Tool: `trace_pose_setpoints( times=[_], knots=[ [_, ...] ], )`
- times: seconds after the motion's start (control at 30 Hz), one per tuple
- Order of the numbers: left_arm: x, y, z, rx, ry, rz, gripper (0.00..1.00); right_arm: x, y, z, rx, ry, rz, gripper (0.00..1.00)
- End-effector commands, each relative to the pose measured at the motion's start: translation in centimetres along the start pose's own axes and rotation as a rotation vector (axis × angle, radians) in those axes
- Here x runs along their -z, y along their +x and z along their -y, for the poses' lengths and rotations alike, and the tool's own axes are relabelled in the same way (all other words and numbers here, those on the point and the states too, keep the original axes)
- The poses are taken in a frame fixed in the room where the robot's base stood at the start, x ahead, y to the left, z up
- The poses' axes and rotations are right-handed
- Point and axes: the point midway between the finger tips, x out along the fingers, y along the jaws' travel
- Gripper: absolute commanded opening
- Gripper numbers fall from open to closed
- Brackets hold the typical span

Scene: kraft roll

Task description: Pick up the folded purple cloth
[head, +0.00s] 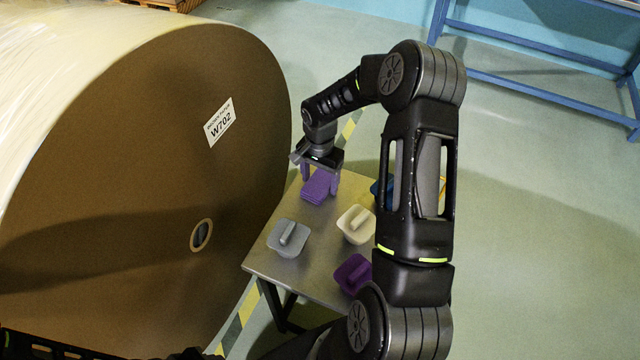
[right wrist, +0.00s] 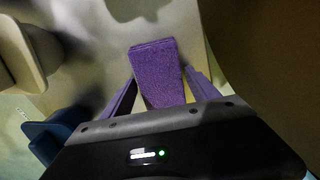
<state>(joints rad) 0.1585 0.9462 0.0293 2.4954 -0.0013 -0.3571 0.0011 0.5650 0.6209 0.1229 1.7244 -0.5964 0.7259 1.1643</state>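The folded purple cloth (head: 317,187) lies at the far end of a small metal table (head: 262,262), close to the big roll. My right gripper (head: 320,180) points down over it, with a finger towards each side. In the right wrist view the cloth (right wrist: 157,72) sits between the two parted purple-looking fingers, with gaps showing beside it. The right gripper (right wrist: 158,92) looks open and not closed on the cloth. How far the fingertips are above the tabletop is hard to tell. My left gripper is not in view.
A huge brown paper roll (head: 130,190) stands left of the table. On the table are handled pieces: grey (head: 288,240), cream (head: 354,226), dark purple (head: 352,275), and a blue one (head: 377,190) partly behind my arm. Blue metal framing (head: 530,90) stands behind right.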

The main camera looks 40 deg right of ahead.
Motion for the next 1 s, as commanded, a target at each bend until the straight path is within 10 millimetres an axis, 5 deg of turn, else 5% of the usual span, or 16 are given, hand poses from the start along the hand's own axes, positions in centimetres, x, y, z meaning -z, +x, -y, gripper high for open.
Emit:
trace_pose_setpoints(
  times=[0.6, 1.0],
  knots=[
    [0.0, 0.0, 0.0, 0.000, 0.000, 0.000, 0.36, 0.0, 0.0, 0.0, 0.000, 0.000, 0.000, 0.19],
    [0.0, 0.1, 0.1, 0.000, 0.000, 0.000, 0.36, 0.1, -1.4, 0.1, 0.002, 0.000, -0.003, 0.19]
  ],
)
